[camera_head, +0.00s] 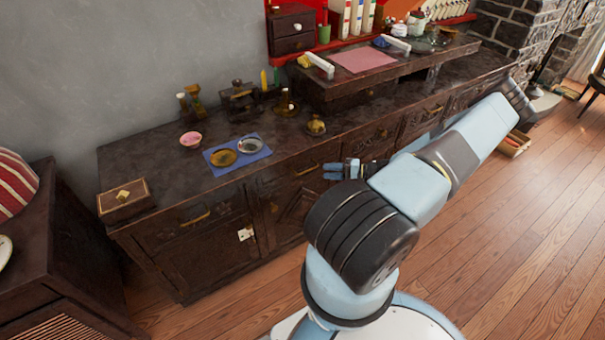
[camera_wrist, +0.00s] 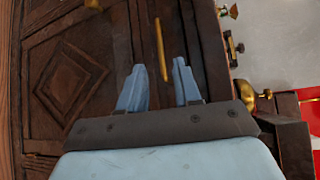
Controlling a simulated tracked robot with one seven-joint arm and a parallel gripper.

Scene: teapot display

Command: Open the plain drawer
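The dark wooden sideboard (camera_head: 170,240) has a row of drawers with brass handles along its upper front. A drawer front without visible carving (camera_wrist: 180,50) faces my wrist camera, with a vertical-looking brass bar handle (camera_wrist: 161,50). This handle also shows in the head view (camera_head: 306,170). The drawer looks shut. My gripper (camera_wrist: 157,66) is open and empty. Its fingertips are apart, with the handle just beyond the gap between them. In the head view my gripper (camera_head: 328,170) is right of the handle, partly hidden by my arm. I cannot tell whether they touch.
A carved door (camera_wrist: 68,80) is beside the drawer front in the wrist view. On the sideboard top are a blue mat (camera_head: 237,166) with two dishes, a pink bowl (camera_head: 190,139) and a small box (camera_head: 124,199). Wooden floor (camera_head: 520,250) is open at the right.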

